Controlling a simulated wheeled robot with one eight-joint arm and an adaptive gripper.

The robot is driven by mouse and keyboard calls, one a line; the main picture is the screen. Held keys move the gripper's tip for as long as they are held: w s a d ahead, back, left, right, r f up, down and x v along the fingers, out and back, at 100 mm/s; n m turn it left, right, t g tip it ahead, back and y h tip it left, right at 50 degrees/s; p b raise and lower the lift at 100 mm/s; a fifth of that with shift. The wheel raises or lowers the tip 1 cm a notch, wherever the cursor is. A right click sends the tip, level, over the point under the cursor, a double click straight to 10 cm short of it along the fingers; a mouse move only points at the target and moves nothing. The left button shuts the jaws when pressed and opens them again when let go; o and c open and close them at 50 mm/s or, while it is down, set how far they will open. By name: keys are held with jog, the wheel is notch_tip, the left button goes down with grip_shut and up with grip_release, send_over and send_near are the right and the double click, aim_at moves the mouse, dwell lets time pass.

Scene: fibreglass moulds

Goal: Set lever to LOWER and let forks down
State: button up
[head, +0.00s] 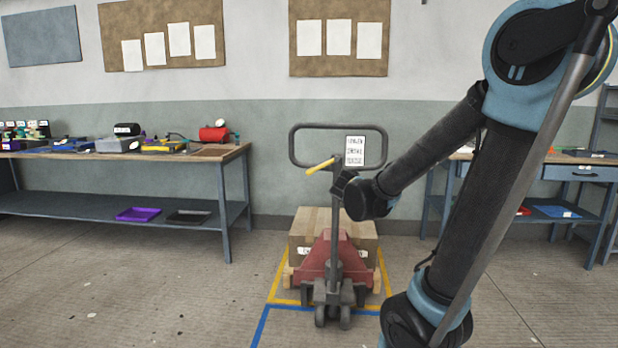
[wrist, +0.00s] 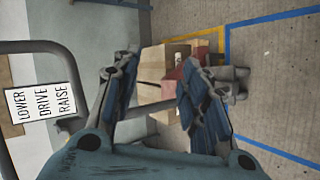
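The red pallet jack (head: 326,262) stands on the floor with its handle upright. A yellow lever (head: 320,167) sticks out to the left below the handle loop (head: 292,146); I cannot make it out in the wrist view. A label (head: 355,151) hangs at the loop's right; in the wrist view the label (wrist: 42,102) reads LOWER, DRIVE, RAISE. My gripper (head: 345,186) is by the handle shaft, just below and right of the lever, partly hidden by my wrist. In the wrist view my gripper's fingers (wrist: 156,82) are apart, with nothing visibly clamped. The forks are hidden.
A cardboard box (head: 365,240) on a wooden pallet sits behind the jack, within yellow floor lines. A workbench (head: 120,153) with tools stands at the left, and another (head: 575,158) at the right. The front left floor is clear.

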jog(key=w+a+r+n+t+y, duration=0.1)
jog(key=w+a+r+n+t, duration=0.15)
jog(key=a, duration=0.35)
jog(key=w+a+r+n+t, duration=0.1)
jog(key=w+a+n+t, duration=0.1)
jog(key=w+a+n, duration=0.3)
jog(key=n+t+y, duration=0.3)
jog(key=n+y, duration=0.1)
send_near(309, 173)
jog(key=shift+m, duration=0.25)
jog(key=w, duration=1)
jog(key=shift+d+f, duration=0.1)
grip_shut()
